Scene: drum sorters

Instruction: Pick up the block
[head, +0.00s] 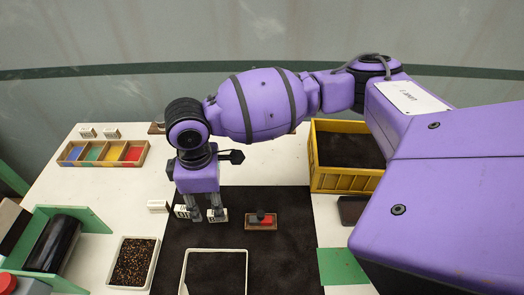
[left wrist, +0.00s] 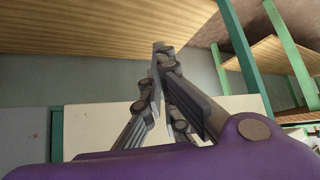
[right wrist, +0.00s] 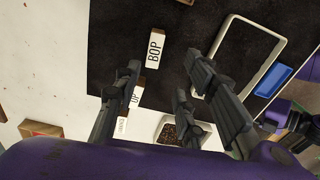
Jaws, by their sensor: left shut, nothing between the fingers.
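Several small white lettered blocks are in view. In the head view one block (head: 181,212) is left of my right gripper (head: 206,217) and another block (head: 220,215) is at its right finger. In the right wrist view a "BOP" block (right wrist: 155,48) lies ahead between the spread fingers of my right gripper (right wrist: 163,62). An "UP" block (right wrist: 136,96) is partly hidden by the left finger. My right gripper is open and empty, pointing down over the dark mat's edge. My left gripper (left wrist: 163,50) is shut and empty, seen only in the left wrist view.

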